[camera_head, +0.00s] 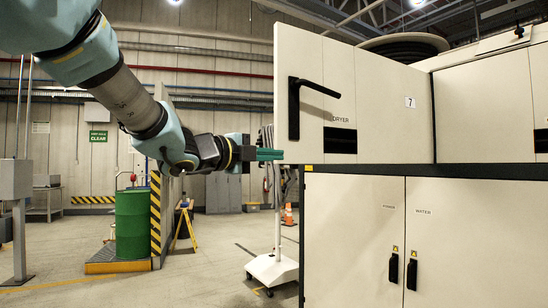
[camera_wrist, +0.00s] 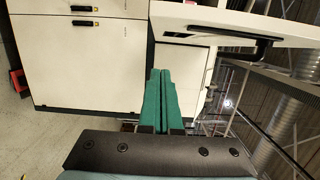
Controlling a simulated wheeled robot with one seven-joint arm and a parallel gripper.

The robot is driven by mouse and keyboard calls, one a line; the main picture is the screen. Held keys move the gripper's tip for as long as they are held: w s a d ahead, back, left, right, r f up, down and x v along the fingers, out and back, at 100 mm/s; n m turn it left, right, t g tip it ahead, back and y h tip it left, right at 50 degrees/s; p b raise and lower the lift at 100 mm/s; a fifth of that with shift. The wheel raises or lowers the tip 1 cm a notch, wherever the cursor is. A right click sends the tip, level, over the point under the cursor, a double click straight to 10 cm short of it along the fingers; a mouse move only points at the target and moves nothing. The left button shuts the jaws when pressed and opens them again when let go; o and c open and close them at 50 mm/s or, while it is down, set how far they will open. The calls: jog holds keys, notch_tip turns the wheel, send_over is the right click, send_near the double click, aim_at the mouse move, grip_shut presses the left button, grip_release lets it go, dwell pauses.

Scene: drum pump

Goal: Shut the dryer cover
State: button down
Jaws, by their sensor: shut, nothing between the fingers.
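The dryer cover (camera_head: 380,110) is the cream panel marked DRYER above the lower cabinet. It slants out toward the camera at its left edge, so it stands partly open. Its black L-shaped handle (camera_head: 294,108) is near that edge. In the wrist view the cover (camera_wrist: 225,28) is at the upper right, with its handle (camera_wrist: 235,46) showing. My gripper (camera_head: 279,154) has green fingers, shut and empty, at the cover's lower left edge. I cannot tell whether they touch it. The fingers (camera_wrist: 167,74) also show in the wrist view.
The lower cabinet (camera_head: 350,240) has two closed doors with black handles. A white wheeled stand (camera_head: 272,269) is left of it. A green drum (camera_head: 133,223), a striped post and a yellow stand (camera_head: 184,226) are farther left. Open floor lies between.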

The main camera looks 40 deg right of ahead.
aim_at(290, 157)
jog(key=w+d+p, duration=0.1)
jog(key=d, duration=0.2)
jog(key=w+d+p, duration=0.1)
jog(key=d, duration=0.2)
jog(key=w+d+p, duration=0.1)
jog(key=d+p, duration=0.1)
jog(key=d, duration=0.1)
jog(key=shift+w+r, duration=0.1)
jog(key=shift+w, duration=0.7)
